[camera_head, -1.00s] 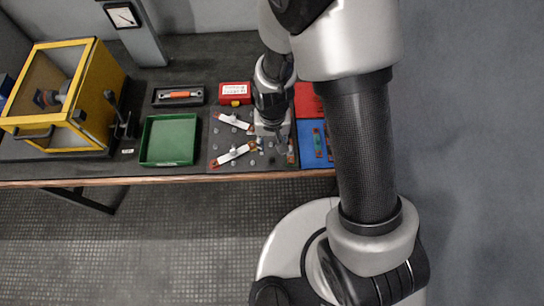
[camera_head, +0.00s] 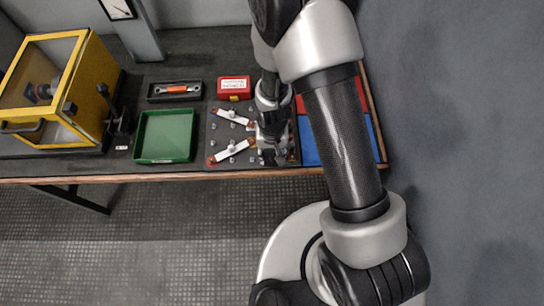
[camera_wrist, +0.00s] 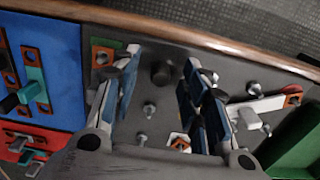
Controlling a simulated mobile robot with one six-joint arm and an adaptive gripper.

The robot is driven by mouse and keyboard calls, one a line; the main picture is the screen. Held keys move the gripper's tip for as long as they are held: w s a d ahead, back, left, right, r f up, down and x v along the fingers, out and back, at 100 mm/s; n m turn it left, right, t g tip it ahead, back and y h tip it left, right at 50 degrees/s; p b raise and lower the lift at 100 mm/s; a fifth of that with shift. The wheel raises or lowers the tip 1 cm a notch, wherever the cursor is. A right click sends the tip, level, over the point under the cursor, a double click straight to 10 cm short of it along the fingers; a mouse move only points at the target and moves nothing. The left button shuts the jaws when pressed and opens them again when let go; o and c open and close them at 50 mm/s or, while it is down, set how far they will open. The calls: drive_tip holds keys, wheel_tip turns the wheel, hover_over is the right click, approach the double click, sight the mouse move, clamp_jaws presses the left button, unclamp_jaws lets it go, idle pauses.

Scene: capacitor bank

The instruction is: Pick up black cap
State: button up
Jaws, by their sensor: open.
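The black cap (camera_wrist: 162,73) is a small dark round piece on the grey plate (camera_wrist: 237,68) in the wrist view. It lies between the two fingers of my gripper (camera_wrist: 160,85), toward the plate's edge near the wooden table edge. My gripper is open, its blue-padded fingers on either side of the cap with gaps to both. I cannot tell the height of the fingertips above the plate. In the head view my gripper (camera_head: 272,155) is over the right part of the plate, and the arm hides the cap.
Bolts and white link bars (camera_head: 236,150) stand on the plate beside the gripper. A blue mat (camera_wrist: 50,65) and a red mat lie to one side. A green tray (camera_head: 165,136), a red box (camera_head: 234,87) and a yellow cabinet (camera_head: 95,95) share the table.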

sight(272, 155)
drive_tip(key=shift+c, duration=0.5)
drive_tip(key=c, duration=0.7)
drive_tip(key=shift+r, duration=0.1)
wheel_tip(272, 155, up, 20)
drive_tip(key=p, duration=0.6)
drive_tip(key=shift+p, duration=0.3)
